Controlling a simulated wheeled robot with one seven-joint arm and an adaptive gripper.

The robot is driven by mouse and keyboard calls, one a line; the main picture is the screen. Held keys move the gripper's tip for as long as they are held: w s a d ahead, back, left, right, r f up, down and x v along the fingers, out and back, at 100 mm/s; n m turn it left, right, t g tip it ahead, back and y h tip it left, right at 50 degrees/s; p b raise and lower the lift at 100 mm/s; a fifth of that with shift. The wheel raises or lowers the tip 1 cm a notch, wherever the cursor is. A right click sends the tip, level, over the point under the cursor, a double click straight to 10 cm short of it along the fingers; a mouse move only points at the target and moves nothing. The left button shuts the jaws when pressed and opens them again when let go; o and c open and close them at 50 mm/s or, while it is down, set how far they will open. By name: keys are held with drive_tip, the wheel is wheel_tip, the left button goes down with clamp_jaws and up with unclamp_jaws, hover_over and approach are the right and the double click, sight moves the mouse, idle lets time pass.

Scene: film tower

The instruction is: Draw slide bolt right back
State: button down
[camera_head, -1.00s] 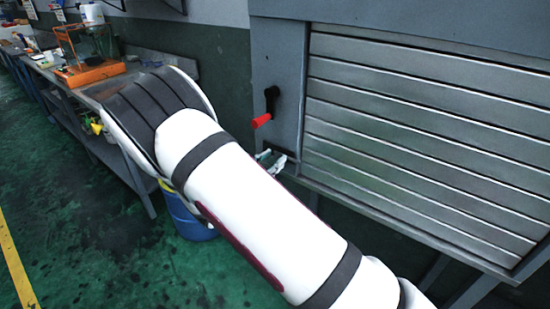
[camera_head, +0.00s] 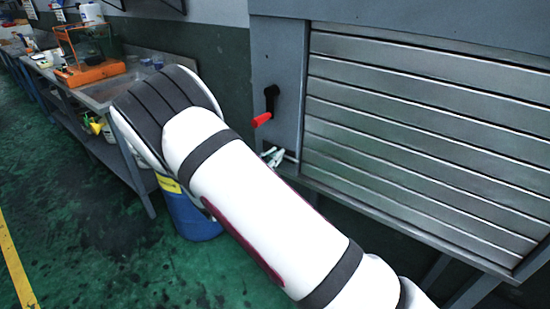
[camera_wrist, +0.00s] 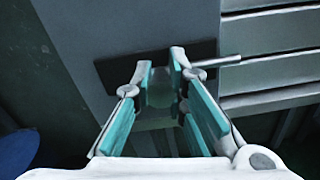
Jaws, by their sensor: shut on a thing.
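The slide bolt (camera_wrist: 225,61) shows in the wrist view as a pale rod on a dark backing plate (camera_wrist: 113,72). The plate is on the grey frame, and the rod sticks out to the right, its end in front of the shutter's edge. My gripper (camera_wrist: 161,73), with teal-padded fingers, is at the middle of the plate, shut on the bolt's handle, which is mostly hidden between the fingers. In the head view my gripper (camera_head: 272,156) shows small at the frame's lower part, largely hidden behind my white arm.
The slatted metal shutter (camera_head: 425,135) fills the right. A blue drum (camera_head: 190,217) stands below my arm. A workbench (camera_head: 125,85) with an orange-framed device (camera_head: 90,70) runs along the left wall.

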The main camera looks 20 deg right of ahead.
drive_tip(key=w+a, duration=0.1)
drive_tip(key=w+a+b, duration=0.1)
drive_tip(key=shift+w, duration=0.3)
drive_tip(key=c, duration=1.6)
unclamp_jaws()
drive_tip(key=shift+o, duration=0.2)
drive_tip(key=shift+s, duration=0.1)
drive_tip(key=v, duration=1.1)
drive_tip(key=shift+s+a, duration=0.2)
drive_tip(key=shift+a, duration=0.15)
